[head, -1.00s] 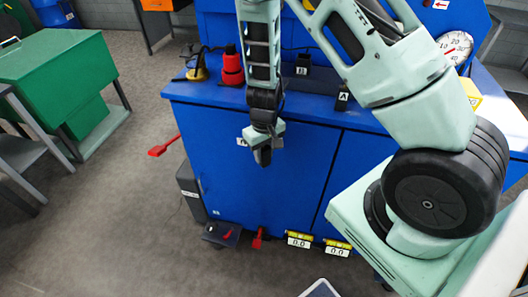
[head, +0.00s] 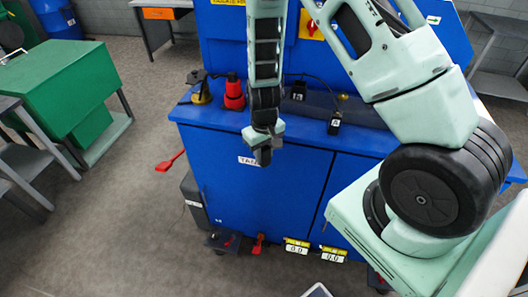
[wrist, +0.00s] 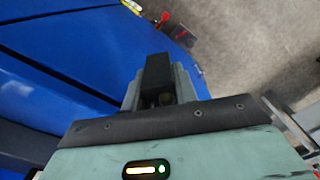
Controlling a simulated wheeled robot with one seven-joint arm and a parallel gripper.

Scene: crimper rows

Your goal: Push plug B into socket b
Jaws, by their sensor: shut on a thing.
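My gripper (head: 262,154) hangs pointing down in front of the blue bench in the head view, over its front edge. In the wrist view, its jaws (wrist: 158,98) are shut on a black block (wrist: 158,72). No letter shows on this block, so I cannot tell whether it is plug B. A black piece labelled B (head: 298,92) stands on the bench top, behind and right of my gripper. A black piece labelled A (head: 335,123) stands nearer the bench's front edge. I cannot make out a socket b opening.
The blue bench (head: 330,165) has a red part (head: 233,96) and a yellow-based part (head: 200,93) at its left. A red pedal (head: 170,160) sticks out at the left side. Yellow displays (head: 296,246) sit low at the front. A green cabinet (head: 70,90) stands left, with open floor between.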

